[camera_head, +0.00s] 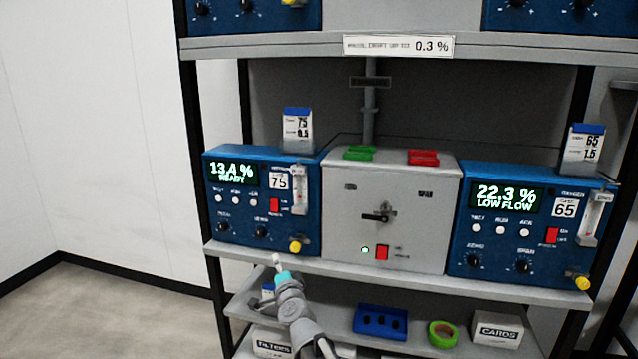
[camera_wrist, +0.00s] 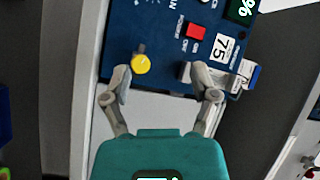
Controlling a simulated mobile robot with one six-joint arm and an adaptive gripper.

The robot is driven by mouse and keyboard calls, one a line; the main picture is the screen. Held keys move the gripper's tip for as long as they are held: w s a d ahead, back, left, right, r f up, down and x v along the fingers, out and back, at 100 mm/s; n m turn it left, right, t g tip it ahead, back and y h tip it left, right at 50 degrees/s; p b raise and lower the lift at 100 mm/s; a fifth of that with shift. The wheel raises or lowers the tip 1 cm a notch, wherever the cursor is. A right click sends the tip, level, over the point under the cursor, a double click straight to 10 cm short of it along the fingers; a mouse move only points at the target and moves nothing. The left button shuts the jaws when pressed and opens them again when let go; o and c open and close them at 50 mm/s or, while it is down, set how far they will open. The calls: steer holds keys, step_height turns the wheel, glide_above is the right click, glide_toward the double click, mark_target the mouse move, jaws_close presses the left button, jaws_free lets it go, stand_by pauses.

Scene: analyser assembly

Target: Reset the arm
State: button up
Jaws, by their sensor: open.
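My arm reaches up from the bottom of the head view, and my gripper (camera_head: 279,262) is in front of the shelf edge, just below the left blue analyser (camera_head: 240,240). In the wrist view my gripper (camera_wrist: 168,82) is open, with its two fingers apart. The analyser's front panel (camera_wrist: 150,30) lies ahead of the fingers. A yellow knob (camera_wrist: 141,64) shows near the left finger, and nothing is held between the fingers. I cannot tell whether a finger touches the panel. The left analyser display (camera_head: 232,172) reads 13.4 % READY.
A grey box (camera_head: 345,235) with a lever (camera_head: 379,214) stands between the left analyser and a right analyser (camera_head: 490,240) reading 22.3 % LOW FLOW. The lower shelf holds a blue tray (camera_head: 381,333), green tape (camera_head: 442,334) and a CARDS box (camera_head: 497,330). Open floor (camera_head: 110,310) lies at left.

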steer(key=s+d+f+n+g, duration=1)
steer(key=d+f+g, duration=0.15)
steer(key=f, duration=0.35)
steer(key=s+d+f+g+h, duration=0.2)
steer(key=s+d+g+h, duration=0.1)
steer(key=s+d, duration=0.4)
steer(key=s+d+f+g+h, duration=0.25)
steer(key=s+d, duration=0.25)
steer(key=d, duration=0.4)
step_height(320, 180, up, 27)
steer(key=p, duration=2.6)
steer(key=shift+f+g, duration=0.2)
steer(key=shift+g, duration=0.2)
steer(key=shift+a, duration=0.1)
